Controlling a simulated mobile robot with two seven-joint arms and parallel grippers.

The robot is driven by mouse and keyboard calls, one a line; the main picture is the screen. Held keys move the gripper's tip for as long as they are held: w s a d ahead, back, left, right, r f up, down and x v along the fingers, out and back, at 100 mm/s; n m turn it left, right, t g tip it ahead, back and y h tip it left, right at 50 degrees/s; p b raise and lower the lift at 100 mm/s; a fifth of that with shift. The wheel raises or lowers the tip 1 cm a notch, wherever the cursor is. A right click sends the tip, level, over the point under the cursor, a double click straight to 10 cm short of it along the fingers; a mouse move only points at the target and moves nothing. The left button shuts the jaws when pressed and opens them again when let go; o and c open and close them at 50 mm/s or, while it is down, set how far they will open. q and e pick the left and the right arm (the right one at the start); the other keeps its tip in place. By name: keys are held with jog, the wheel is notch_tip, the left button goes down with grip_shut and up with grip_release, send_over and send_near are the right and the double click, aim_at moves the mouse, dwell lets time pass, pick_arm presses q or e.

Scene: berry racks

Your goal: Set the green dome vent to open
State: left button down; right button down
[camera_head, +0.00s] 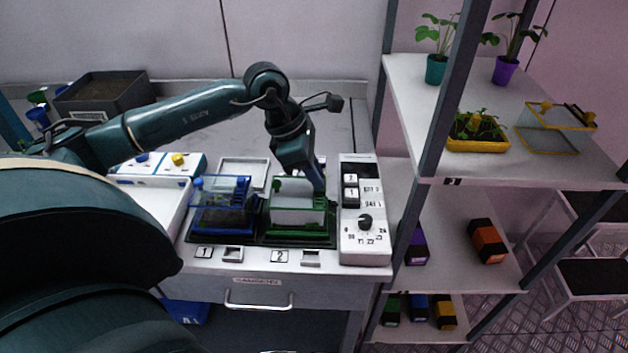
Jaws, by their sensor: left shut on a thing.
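The green dome (297,215) is a clear-walled box with a green base, standing on the dark mat at the position marked 2. My left arm comes in from the left and bends down over it. My left gripper (316,186) is at the dome's top right back edge, shut on a part there, which I take to be the vent. The fingertips and the vent are too small and covered to tell the vent's setting. My right gripper is not in view.
A blue dome (222,212) stands close left of the green one. A white control panel (364,240) with a black dial stands just right. A shelf rack (500,180) with potted plants and colored boxes rises farther right. A dark soil bin (100,92) sits at the back left.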

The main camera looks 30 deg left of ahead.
aim_at(288, 188)
pick_arm(q)
jog(key=shift+s+d, duration=0.1)
jog(key=shift+s, duration=0.15)
jog(key=c, duration=1.4)
grip_release()
jog(key=shift+c, duration=0.2)
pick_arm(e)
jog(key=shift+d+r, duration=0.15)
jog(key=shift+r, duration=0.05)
pick_arm(q)
jog(key=shift+r, duration=0.2)
jog(key=b+v, duration=0.1)
jog(key=v, duration=1.2)
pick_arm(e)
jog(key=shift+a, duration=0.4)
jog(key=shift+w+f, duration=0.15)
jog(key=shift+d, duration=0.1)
